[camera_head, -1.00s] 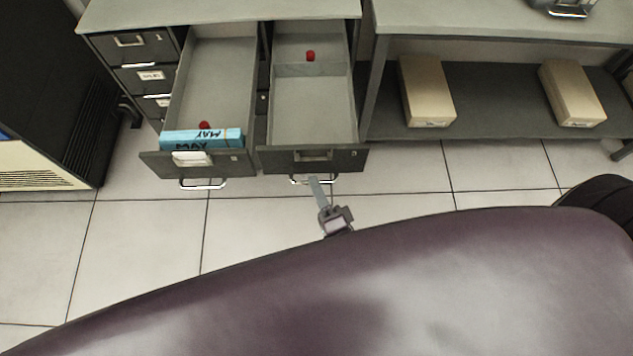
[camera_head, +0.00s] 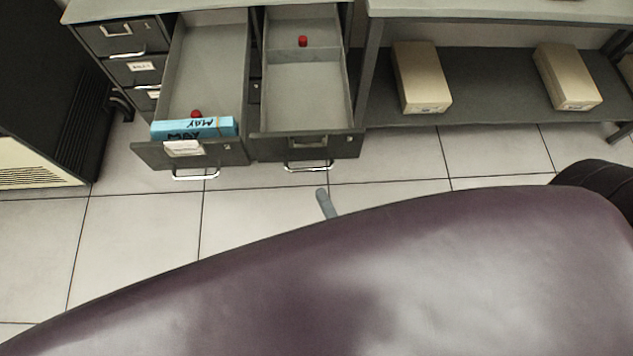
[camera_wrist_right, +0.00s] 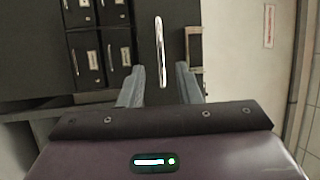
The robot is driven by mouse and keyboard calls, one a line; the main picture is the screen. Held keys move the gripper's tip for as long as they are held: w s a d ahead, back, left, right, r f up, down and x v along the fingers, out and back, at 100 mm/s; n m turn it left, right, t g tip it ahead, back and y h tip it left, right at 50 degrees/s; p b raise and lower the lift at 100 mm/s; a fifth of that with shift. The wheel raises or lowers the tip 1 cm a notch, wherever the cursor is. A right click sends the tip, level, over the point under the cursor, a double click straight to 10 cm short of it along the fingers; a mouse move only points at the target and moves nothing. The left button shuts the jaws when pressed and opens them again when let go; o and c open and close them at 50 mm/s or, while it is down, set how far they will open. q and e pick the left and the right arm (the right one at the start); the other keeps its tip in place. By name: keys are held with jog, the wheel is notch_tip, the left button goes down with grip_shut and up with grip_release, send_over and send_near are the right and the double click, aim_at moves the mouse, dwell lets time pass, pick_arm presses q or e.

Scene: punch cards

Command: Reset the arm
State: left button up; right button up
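In the head view only a grey finger of my right gripper (camera_head: 325,203) shows, over the floor in front of the right open drawer; the purple body surface hides the rest. In the right wrist view the two fingers of the right gripper (camera_wrist_right: 160,92) stand apart with nothing between them. A silver drawer handle (camera_wrist_right: 162,52) shows beyond the fingertips, apart from them. The left gripper is not in view.
Two drawers stand open, the left drawer (camera_head: 208,75) holding blue MAY cards (camera_head: 195,128) and a red object (camera_head: 196,113), the right drawer (camera_head: 305,90) a red object (camera_head: 303,41). Boxes (camera_head: 422,78) (camera_head: 567,78) lie on a shelf (camera_head: 490,85). The tiled floor (camera_head: 400,165) is clear.

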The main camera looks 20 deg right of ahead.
jog(key=shift+v, duration=0.8)
jog(key=s+f+n+g, duration=0.2)
jog(key=f+n+g, duration=0.2)
jog(key=f, duration=0.5)
jog(key=s+f+n+g+y, duration=0.1)
jog(key=s+f+n+g, duration=0.15)
jog(key=f, duration=0.65)
jog(key=s+f+n+g, duration=0.1)
jog(key=f+n+g, duration=0.35)
jog(key=f, duration=0.45)
jog(key=s+d+f+n+g+h, duration=0.3)
jog(key=s+d+f+n+g, duration=0.4)
jog(key=s+d+f, duration=0.5)
jog(key=shift+s+f+g, duration=0.2)
jog(key=shift+s+g, duration=0.15)
jog(key=shift+g, duration=0.05)
